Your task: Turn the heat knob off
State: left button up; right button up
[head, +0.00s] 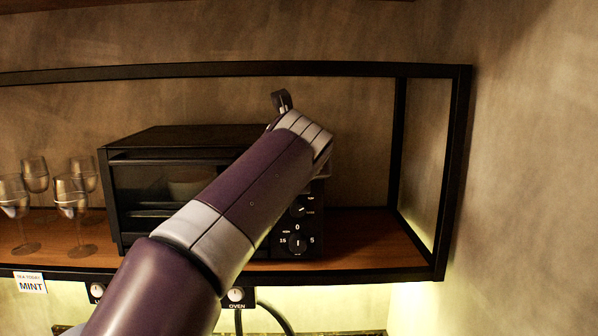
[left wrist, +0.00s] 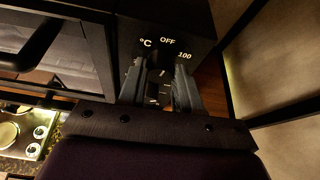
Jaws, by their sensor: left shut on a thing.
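The black toaster oven (head: 190,137) stands on the wooden shelf. Its top knob area is hidden behind my left arm in the head view. In the left wrist view the heat knob (left wrist: 159,66) shows on the dark panel below the labels "°C", "OFF" and "100". My left gripper (left wrist: 160,86) is at this knob, one finger on each side, shut on it. The knob's exact pointer direction is too dark to tell. Two lower knobs show in the head view, the bottom one (head: 297,243) with "0", "5" and "15" around it. My right gripper is in neither view.
Several wine glasses (head: 70,195) stand left of the oven. A black metal frame (head: 453,170) bounds the shelf on the right. The wooden shelf (head: 365,236) is bare right of the oven. A "MINT" label (head: 31,284) and an "OVEN" knob (head: 236,294) are below.

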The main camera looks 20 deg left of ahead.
pick_arm(q)
jog(key=shift+a+r+n, duration=0.1)
jog(key=shift+n, duration=0.3)
jog(key=shift+h, duration=0.3)
jog(key=o, duration=0.8)
jog(key=shift+o, duration=1.2)
jog(key=shift+w, duration=0.1)
